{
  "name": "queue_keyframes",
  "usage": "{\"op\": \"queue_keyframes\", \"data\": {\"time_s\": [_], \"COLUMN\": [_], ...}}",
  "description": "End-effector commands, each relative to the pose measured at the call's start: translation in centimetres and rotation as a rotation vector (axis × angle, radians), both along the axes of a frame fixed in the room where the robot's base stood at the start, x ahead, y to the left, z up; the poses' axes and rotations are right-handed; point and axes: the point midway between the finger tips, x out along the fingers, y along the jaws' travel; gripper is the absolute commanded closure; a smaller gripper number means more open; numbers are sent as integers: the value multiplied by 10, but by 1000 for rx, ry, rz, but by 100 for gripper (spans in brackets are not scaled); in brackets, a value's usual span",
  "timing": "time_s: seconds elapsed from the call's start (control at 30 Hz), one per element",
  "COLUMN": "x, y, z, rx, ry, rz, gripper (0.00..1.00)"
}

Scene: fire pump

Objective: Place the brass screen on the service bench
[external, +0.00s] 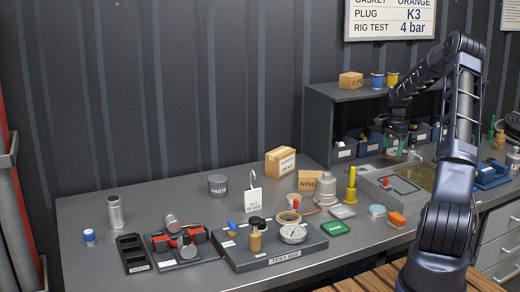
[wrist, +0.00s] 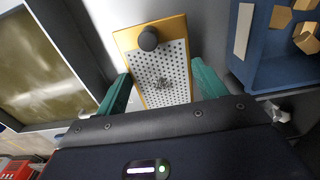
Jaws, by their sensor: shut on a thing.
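The brass screen (wrist: 160,65), a perforated pale plate with a brass-yellow frame and a dark round knob, lies between the green fingers of my gripper (wrist: 160,88) in the wrist view. My gripper is shut on it, with one finger at each side edge. In the external view my gripper (external: 399,142) is at the right, above the back of the grey service bench (external: 90,265), near the tray with murky yellowish liquid (external: 422,177). I cannot make out the screen clearly in the external view. Whether it touches anything below is unclear.
Blue bins (external: 344,151) stand under a shelf behind my gripper; one blue bin (wrist: 270,70) is close at right in the wrist view. The test rig board (external: 268,246), red-lined tray (external: 180,250) and several small items crowd the bench front. The bench's back left is clear.

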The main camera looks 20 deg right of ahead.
Motion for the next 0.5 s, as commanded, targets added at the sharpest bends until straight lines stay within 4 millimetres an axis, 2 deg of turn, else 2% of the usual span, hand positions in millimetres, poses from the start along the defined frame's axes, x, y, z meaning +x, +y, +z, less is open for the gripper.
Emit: {"op": "queue_keyframes", "data": {"time_s": [0.17, 0.33, 0.5], "x": [0, -1, 0], "y": [1, 1, 1], "z": [-16, -40, -48], "rx": [3, 3, 1], "ry": [2, 2, 0], "rz": [1, 1, 1], "gripper": [56, 56, 56]}}
